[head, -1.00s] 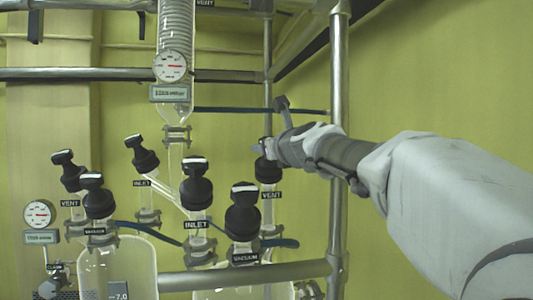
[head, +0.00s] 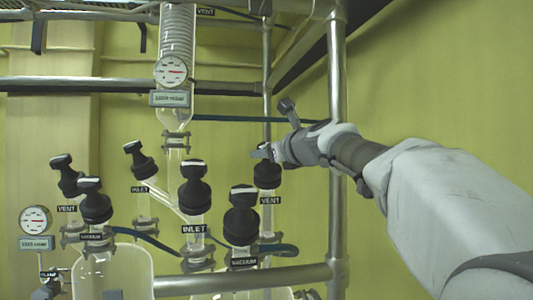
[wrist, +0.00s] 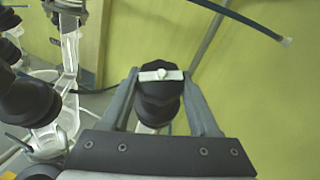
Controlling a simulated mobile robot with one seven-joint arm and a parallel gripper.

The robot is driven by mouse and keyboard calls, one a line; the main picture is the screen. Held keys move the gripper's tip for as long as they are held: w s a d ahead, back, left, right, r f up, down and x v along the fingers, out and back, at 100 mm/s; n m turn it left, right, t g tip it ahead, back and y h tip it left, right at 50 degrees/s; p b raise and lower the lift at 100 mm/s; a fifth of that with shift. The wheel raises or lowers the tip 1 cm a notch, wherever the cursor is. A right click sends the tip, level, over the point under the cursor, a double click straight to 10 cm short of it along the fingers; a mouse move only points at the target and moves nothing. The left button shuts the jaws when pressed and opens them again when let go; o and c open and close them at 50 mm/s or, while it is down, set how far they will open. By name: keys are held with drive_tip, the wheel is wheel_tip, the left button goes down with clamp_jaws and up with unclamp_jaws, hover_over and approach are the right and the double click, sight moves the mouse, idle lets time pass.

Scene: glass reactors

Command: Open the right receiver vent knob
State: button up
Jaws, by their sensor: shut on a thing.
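The right receiver vent knob (head: 267,175) is black and stands above a VENT label, right of the middle in the head view. My gripper (head: 264,152) reaches it from the right and hides part of its top. In the wrist view the knob (wrist: 160,92) sits between the two fingers of my gripper (wrist: 160,84), with a pale bar across its top. My gripper is shut on the knob. The knob's turn angle is hard to read in the head view.
Black VACUUM (head: 241,215) and INLET (head: 194,187) knobs stand close to the left. A vertical metal post (head: 338,230) rises behind my arm, and a horizontal rail (head: 245,279) crosses below. The wall side at right is clear.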

drive_tip(key=o, duration=1.4)
drive_tip(key=shift+r+m+t+p, duration=0.15)
drive_tip(key=shift+m+t+p, duration=0.2)
drive_tip(key=shift+p, duration=0.35)
drive_tip(key=shift+r+m+h+p, duration=0.1)
drive_tip(key=shift+m+h+p, duration=0.3)
drive_tip(key=shift+h, duration=0.1)
drive_tip(key=shift+m+t+h+p, duration=0.35)
drive_tip(key=shift+m+h+p, duration=0.2)
drive_tip(key=shift+p, duration=0.4)
drive_tip(key=shift+m+h+p, duration=0.5)
drive_tip(key=shift+h+p, duration=0.05)
drive_tip(key=shift+p, duration=0.1)
drive_tip(key=shift+a+m+p, duration=0.1)
drive_tip(key=shift+m+p, duration=0.2)
drive_tip(key=shift+p, duration=0.1)
